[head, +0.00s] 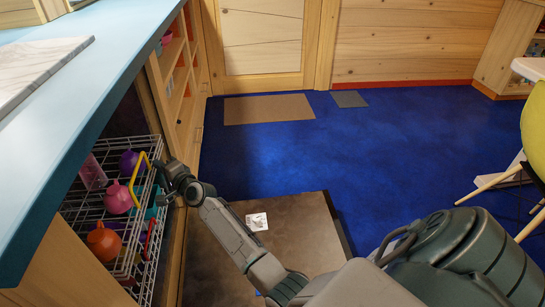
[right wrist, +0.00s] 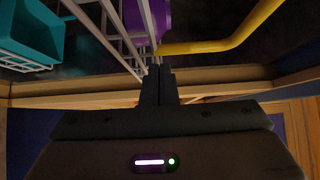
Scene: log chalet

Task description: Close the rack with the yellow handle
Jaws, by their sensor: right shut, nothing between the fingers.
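The white wire rack (head: 112,197) stands at the left under the counter, at least partly out past the counter edge. It holds several coloured vessels. Its yellow handle (head: 133,184) is a bent bar on the rack's upper right side; it also shows in the right wrist view (right wrist: 235,38). My right gripper (head: 161,172) is shut and empty, just right of the handle. In the right wrist view its fingertips (right wrist: 158,72) are together near the rack's wires (right wrist: 148,22) and the handle; I cannot tell whether they touch. My left gripper is not in view.
An orange vessel (head: 103,241), a pink one (head: 118,198) and a teal container (right wrist: 25,35) sit in the rack. The blue counter (head: 95,75) overhangs it. A wooden cabinet front (head: 187,105) stands behind. Blue floor (head: 280,150) is open to the right.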

